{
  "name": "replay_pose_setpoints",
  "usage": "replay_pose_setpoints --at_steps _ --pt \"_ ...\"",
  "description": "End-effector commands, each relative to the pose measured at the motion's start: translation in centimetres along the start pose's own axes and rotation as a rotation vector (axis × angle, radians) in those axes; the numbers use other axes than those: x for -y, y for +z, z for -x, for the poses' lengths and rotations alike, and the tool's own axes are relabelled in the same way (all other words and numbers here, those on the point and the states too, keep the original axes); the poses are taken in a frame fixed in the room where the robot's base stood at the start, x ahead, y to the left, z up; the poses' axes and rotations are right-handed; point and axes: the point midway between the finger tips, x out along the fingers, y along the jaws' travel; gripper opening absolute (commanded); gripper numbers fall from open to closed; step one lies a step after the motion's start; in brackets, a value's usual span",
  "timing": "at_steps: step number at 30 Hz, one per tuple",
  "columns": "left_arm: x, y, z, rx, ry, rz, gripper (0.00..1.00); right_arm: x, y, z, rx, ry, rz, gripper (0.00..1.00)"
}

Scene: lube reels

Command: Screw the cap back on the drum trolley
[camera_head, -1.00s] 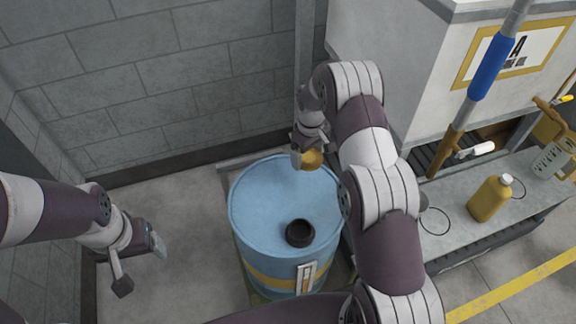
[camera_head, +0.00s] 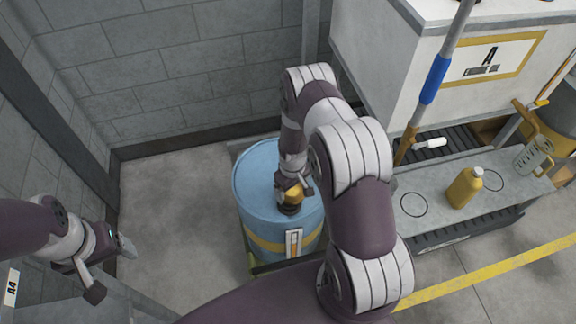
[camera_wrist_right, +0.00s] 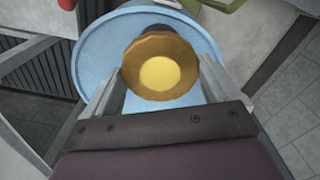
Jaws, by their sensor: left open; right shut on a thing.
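A blue drum (camera_head: 262,172) with a yellow band stands on the trolley by the wall. My right gripper (camera_head: 292,192) is shut on the round yellow cap (camera_head: 294,197), right over the dark opening (camera_head: 289,209) on the drum top. In the right wrist view the cap (camera_wrist_right: 160,65) sits between both fingers with the blue drum top (camera_wrist_right: 95,50) behind it; the cap hides the opening there. I cannot tell whether the cap touches the opening. My left gripper (camera_head: 112,268) is open and empty, away to the left of the drum.
A grey bench (camera_head: 435,205) at the right holds a yellow bottle (camera_head: 464,188) and a clear jug (camera_head: 533,155). A large grey cabinet (camera_head: 385,75) stands behind it. A blue-handled pole (camera_head: 434,80) leans there. The floor left of the drum (camera_head: 185,200) is clear.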

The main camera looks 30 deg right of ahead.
Motion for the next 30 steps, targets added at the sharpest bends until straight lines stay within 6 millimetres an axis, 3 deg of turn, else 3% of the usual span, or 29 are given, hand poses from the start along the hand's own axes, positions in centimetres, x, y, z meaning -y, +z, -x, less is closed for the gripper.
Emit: replay_pose_setpoints --at_steps 4,17,30 --pt "0.0 0.0 -0.2 0.0 0.0 0.0 0.74 -0.5 -1.2 -0.3 -0.003 0.002 -0.038 0.57" --pt "0.0 0.0 -0.4 0.0 0.0 0.0 0.74 -0.5 -1.2 -0.3 -0.002 0.001 -0.045 0.57" --pt "0.0 0.3 -3.1 0.0 0.0 0.0 0.74 -0.5 -1.2 -3.4 -0.001 0.001 -0.044 0.57"
